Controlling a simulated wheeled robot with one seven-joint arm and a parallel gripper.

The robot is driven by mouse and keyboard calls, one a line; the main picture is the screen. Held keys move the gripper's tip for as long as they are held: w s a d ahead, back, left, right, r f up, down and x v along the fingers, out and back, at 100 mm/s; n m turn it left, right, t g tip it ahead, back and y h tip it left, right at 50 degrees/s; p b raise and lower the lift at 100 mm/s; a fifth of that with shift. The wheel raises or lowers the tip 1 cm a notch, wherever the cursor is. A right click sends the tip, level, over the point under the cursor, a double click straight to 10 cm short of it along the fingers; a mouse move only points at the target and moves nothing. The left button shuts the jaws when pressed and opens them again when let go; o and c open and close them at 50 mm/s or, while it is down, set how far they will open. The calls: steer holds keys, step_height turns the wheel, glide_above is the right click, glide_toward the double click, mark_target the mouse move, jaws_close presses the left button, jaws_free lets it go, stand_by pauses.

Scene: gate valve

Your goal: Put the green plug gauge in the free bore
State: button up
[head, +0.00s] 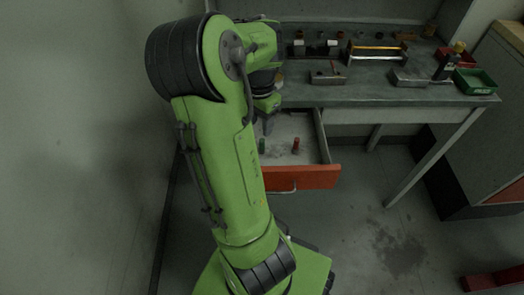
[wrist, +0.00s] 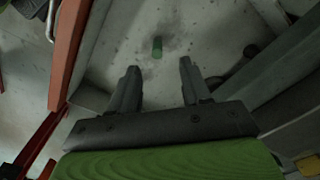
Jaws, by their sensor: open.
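The green plug gauge (wrist: 157,46) shows in the wrist view as a small green cylinder on the pale drawer floor. It lies ahead of my gripper (wrist: 158,68), in line with the gap between its two fingers. The fingers are apart with nothing between them, and the gauge is clear of them. In the head view my gripper (head: 267,122) points down into the open drawer (head: 302,178), partly hidden by my arm. A dark upright piece (head: 262,146) below it appears to be the gauge. I cannot make out the free bore in either view.
A red piece (head: 296,146) stands in the drawer to the right. The workbench (head: 365,92) above carries a small block (head: 327,77), a rack with yellow bars (head: 376,50), a dark bottle (head: 449,65) and a green tray (head: 474,82). The drawer walls are close around my gripper.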

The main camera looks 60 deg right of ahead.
mark_target(262, 140)
steer(key=f+b, duration=0.1)
steer(key=f, duration=0.2)
steer(key=f+b, duration=0.1)
steer(key=f, duration=0.1)
steer(key=f+b, duration=0.1)
steer(key=f, duration=0.2)
steer(key=shift+s+d+f+b, duration=0.1)
steer(key=shift+s+f+b, duration=0.15)
steer(key=shift+f+b, duration=0.05)
steer(key=shift+r, duration=0.15)
steer(key=shift+c, duration=0.3)
jaws_close()
